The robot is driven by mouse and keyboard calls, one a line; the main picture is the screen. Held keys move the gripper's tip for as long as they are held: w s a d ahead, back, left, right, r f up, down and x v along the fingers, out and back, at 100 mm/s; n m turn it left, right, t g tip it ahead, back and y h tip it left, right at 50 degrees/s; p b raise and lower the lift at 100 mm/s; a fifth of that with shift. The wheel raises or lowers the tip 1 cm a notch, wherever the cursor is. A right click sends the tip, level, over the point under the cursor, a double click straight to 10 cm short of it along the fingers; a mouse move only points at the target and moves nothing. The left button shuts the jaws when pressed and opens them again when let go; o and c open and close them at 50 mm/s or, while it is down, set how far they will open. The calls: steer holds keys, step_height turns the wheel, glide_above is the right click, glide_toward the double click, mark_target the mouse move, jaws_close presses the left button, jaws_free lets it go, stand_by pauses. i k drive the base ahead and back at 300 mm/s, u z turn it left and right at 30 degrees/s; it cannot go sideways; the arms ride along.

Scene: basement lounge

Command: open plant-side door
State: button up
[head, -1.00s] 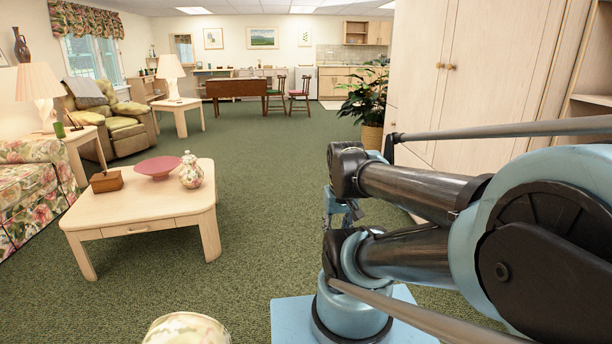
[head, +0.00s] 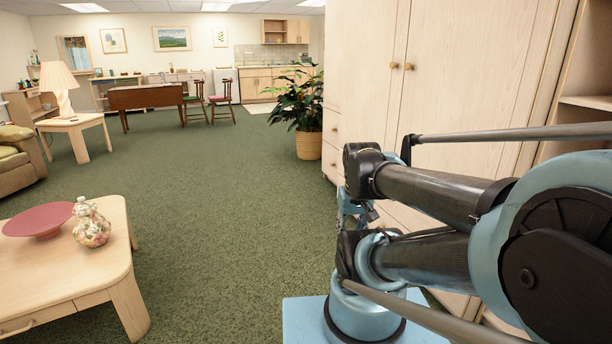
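A tall pale wood cabinet (head: 480,80) stands at the right. Two of its upper doors show, meeting at a vertical seam, each with a small round knob; both look shut. The left door (head: 370,60) is on the side of the potted plant (head: 298,103), and its knob (head: 393,66) is in clear view. The plant stands in a woven basket on the floor, just left of the cabinet. My arm crosses in front of the cabinet's lower part. My gripper (head: 352,208) shows only partly, low and left of the cabinet front, apart from the knob; its fingers cannot be made out.
Drawers (head: 332,145) line the cabinet's left edge. Open shelves (head: 590,75) adjoin it at right. The green carpet (head: 215,200) in the middle is clear.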

mark_target(376, 32)
steer(key=z, duration=0.2)
steer(key=i, duration=0.95)
steer(key=z, duration=0.25)
